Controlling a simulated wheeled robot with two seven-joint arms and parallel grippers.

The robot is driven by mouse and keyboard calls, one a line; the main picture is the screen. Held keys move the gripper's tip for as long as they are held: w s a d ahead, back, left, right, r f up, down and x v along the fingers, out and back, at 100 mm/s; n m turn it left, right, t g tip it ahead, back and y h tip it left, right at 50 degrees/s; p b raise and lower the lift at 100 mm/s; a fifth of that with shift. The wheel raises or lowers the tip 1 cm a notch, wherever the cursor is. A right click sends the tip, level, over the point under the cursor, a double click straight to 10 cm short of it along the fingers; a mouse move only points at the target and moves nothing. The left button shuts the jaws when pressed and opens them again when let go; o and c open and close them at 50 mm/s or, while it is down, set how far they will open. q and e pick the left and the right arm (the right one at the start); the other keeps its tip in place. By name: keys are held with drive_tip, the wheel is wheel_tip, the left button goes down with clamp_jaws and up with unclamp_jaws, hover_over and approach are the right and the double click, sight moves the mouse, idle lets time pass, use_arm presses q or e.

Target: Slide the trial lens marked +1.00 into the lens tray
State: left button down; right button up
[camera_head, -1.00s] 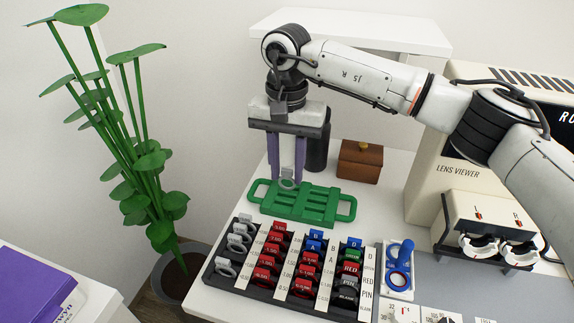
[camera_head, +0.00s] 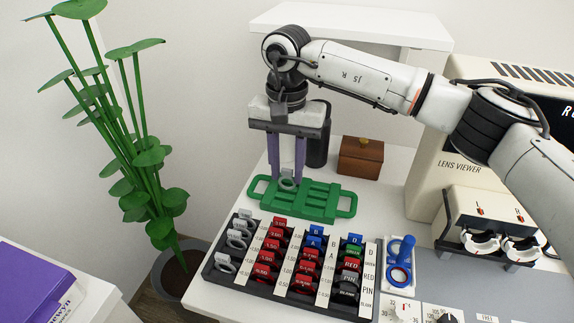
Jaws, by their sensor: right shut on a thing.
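My right gripper (camera_head: 287,181) points down at the table's back left, its two purple fingers shut on a small grey ring-shaped trial lens (camera_head: 288,185). My left gripper is not in view.
A black rack (camera_head: 270,294) of grey, red, blue and green lenses stands in front of the tray. A brown box (camera_head: 360,158) and a dark cylinder (camera_head: 316,148) stand behind. The lens viewer (camera_head: 456,170) is at right, a potted plant (camera_head: 150,195) at left.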

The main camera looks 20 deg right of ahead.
drive_tip(key=shift+f+b, duration=0.45)
drive_tip(key=shift+f, duration=0.55)
drive_tip(key=o, duration=1.1)
wheel_tip(320, 180, up, 10)
drive_tip(key=shift+r, duration=0.2)
